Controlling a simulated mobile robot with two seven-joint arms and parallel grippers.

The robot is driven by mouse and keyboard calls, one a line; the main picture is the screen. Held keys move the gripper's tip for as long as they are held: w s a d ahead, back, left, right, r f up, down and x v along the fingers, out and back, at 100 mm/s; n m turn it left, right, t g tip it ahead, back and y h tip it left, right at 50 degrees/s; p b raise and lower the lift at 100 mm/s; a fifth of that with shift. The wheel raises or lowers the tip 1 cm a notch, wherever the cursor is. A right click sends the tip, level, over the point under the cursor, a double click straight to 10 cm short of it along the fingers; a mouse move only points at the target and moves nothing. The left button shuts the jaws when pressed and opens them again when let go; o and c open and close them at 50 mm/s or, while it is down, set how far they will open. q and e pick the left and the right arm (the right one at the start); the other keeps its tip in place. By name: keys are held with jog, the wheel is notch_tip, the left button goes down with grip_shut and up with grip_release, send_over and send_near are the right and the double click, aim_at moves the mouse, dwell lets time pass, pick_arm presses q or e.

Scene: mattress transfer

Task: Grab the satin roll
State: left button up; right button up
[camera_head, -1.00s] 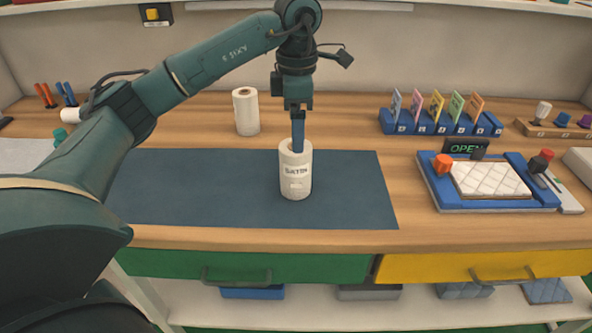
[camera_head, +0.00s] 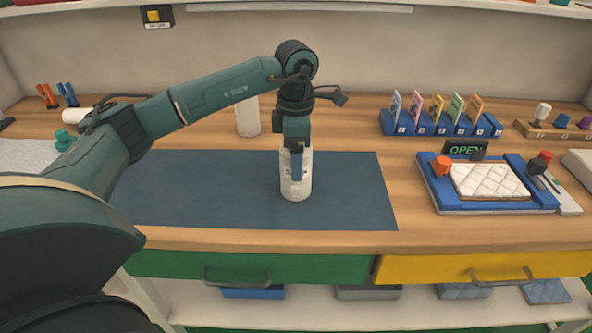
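The satin roll (camera_head: 297,191) is a white upright cylinder standing on the dark blue mat (camera_head: 200,195). Its label is now mostly covered. My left gripper (camera_head: 297,165) points straight down at the roll, and a blue finger lies in front of the roll's upper half. The other finger is hidden, so I cannot tell whether the gripper is open or shut on the roll. My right gripper is not in view.
Another white roll (camera_head: 247,118) stands behind, partly hidden by my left arm. A blue card rack (camera_head: 441,124) and a blue fixture (camera_head: 487,203) with a quilted white pad are to the right. The mat's right part is clear.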

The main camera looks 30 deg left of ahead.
pick_arm(q)
jog(key=c, duration=1.1)
jog(key=shift+o, duration=0.2)
jog(key=shift+r, duration=0.1)
